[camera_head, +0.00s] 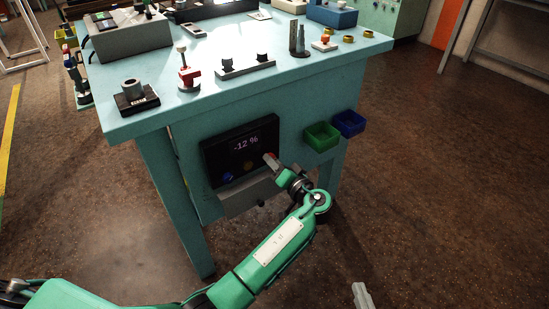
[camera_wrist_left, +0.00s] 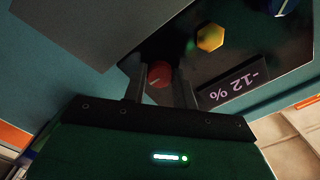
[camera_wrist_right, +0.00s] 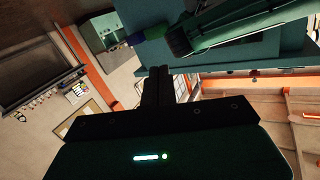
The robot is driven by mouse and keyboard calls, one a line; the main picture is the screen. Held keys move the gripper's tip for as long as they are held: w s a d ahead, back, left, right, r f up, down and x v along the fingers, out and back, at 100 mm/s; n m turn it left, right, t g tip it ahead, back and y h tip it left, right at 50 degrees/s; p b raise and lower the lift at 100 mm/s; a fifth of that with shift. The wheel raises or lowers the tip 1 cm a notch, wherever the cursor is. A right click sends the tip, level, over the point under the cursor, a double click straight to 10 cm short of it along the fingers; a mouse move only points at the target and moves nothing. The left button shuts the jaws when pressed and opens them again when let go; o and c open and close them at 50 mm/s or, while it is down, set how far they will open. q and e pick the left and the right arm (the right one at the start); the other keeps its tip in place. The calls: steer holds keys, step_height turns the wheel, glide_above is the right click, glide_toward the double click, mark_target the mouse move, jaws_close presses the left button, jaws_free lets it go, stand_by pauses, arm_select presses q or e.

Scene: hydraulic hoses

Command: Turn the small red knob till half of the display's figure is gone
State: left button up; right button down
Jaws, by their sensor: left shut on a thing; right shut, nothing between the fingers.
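The dark control panel (camera_head: 212,163) on the front of the teal workbench has a display (camera_head: 245,144) reading "-12 %". The same figure shows upside down in the left wrist view (camera_wrist_left: 234,88). My left gripper (camera_head: 271,160) is at the panel's right side, shut on the small red knob (camera_wrist_left: 159,74), which sits between its two fingers in the left wrist view. In the head view the fingers mostly hide the knob. My right gripper (camera_wrist_right: 160,84) is shut and empty, away from the panel; its fingertips show at the bottom of the head view (camera_head: 362,295).
A yellow hexagonal part (camera_wrist_left: 210,37) and a blue knob (camera_head: 228,177) are on the same panel. A grey box (camera_head: 250,192) juts out below it. Green (camera_head: 321,137) and blue (camera_head: 349,123) bins hang to the right. Hose fittings stand on the bench top (camera_head: 215,107).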

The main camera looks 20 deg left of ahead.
arm_select(q)
steer(key=shift+r+m+p, duration=0.2)
steer(key=shift+m+p, duration=0.15)
steer(key=shift+m, duration=0.55)
steer(key=shift+f+m+p, duration=0.1)
steer(key=shift+m+p, duration=0.3)
arm_select(e)
steer(key=shift+s+d+f+g+h, duration=0.2)
steer(key=shift+s+f+g, duration=0.1)
steer(key=shift+f+g, duration=0.3)
steer(key=shift+s+d+f+g+h, duration=0.2)
steer(key=shift+s+f+g, duration=0.15)
steer(key=shift+f+g, duration=0.25)
steer(key=shift+s+d+f+g+h, duration=0.2)
steer(key=shift+s+f+g, duration=0.1)
steer(key=shift+f+g, duration=0.3)
arm_select(q)
steer(key=o, duration=1)
